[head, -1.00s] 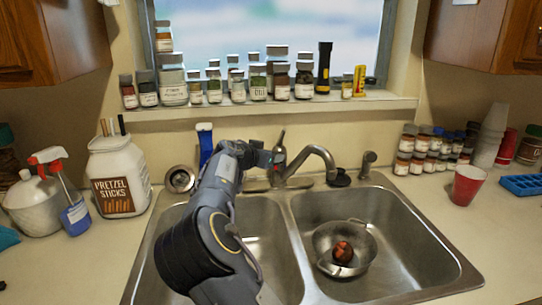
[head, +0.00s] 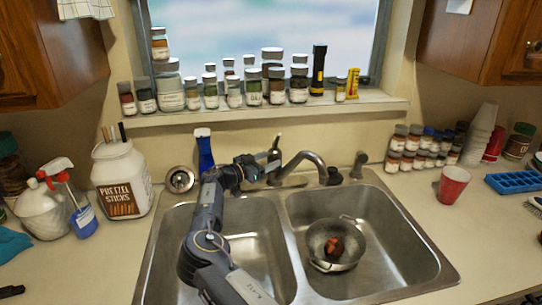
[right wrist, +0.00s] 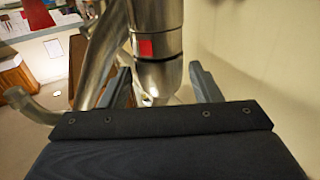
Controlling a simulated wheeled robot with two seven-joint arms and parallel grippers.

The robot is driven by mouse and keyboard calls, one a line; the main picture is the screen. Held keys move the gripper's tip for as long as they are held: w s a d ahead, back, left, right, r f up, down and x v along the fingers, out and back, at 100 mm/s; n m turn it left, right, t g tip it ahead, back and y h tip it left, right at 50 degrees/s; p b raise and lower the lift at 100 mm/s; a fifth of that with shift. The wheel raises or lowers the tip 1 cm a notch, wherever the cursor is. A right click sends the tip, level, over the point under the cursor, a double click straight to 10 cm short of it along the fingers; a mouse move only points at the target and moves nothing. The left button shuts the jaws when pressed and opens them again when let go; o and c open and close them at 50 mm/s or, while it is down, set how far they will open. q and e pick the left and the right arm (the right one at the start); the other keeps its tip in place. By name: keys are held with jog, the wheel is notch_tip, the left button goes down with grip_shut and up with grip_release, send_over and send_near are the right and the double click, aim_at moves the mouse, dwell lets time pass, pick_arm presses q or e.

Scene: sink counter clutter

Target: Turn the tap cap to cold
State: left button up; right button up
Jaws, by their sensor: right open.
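The tap (head: 303,161) is a metal faucet with a curved spout, behind the divider of the double sink. Its upright cap with a thin lever (head: 275,147) stands at the spout's left end. My right gripper (head: 266,171) is at the tap body, from the left. In the right wrist view, the open fingers (right wrist: 163,88) stand on either side of the metal tap body (right wrist: 157,68), with a gap visible at the right finger. A red mark (right wrist: 146,47) faces the wrist camera. Contact with the left finger is unclear. My left gripper is not in view.
A pot (head: 333,262) sits in the right basin. Several jars (head: 253,92) line the sill. A pretzel tub (head: 122,180) stands left; a red cup (head: 453,185) stands right.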

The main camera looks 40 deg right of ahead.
jog(key=shift+d, duration=0.9)
jog(key=c, duration=0.7)
jog(key=n+t+b, duration=0.1)
jog(key=b, duration=0.4)
jog(key=shift+f+t+b, duration=0.1)
jog(key=shift+t+b, duration=0.2)
jog(key=shift+t, duration=0.1)
jog(key=shift+s+n+t+b, duration=0.1)
jog(key=shift+n+t+b, duration=0.2)
jog(key=shift+t, duration=0.1)
jog(key=shift+r, duration=0.2)
